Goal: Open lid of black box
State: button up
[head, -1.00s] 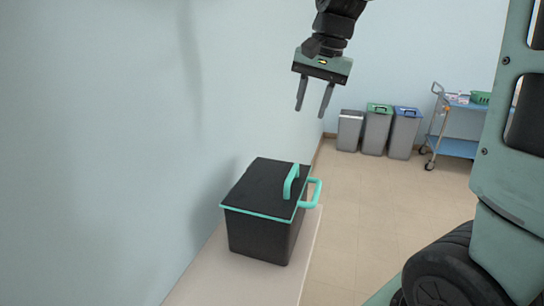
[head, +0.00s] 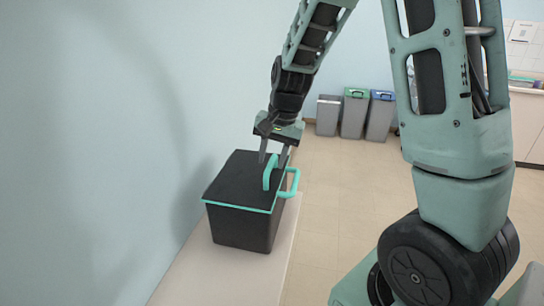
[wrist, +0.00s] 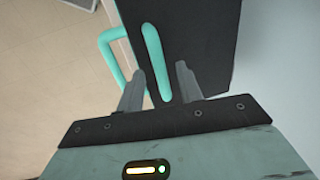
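The black box (head: 240,228) stands on a pale bench against the wall, its black lid (head: 238,178) shut and edged in teal. A teal handle (head: 269,172) stands up from the lid, and a second teal handle (head: 291,183) sticks out from the side. My gripper (head: 273,157) is open, just above and behind the lid handle in the head view. In the wrist view, the lid handle (wrist: 157,62) runs between the two finger lines, nearer the left finger. I cannot tell whether a finger touches it. The side handle (wrist: 112,55) lies left of the fingers.
The pale bench (head: 225,280) runs along the wall (head: 110,150) close to the box's left. Several grey bins (head: 353,115) with coloured lids stand on the floor behind. The tiled floor (head: 340,190) right of the bench is clear.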

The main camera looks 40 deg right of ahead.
jog(key=shift+a+f, duration=0.1)
jog(key=shift+f, duration=0.4)
grip_shut()
jog(key=shift+w, duration=0.1)
jog(key=shift+r, duration=0.15)
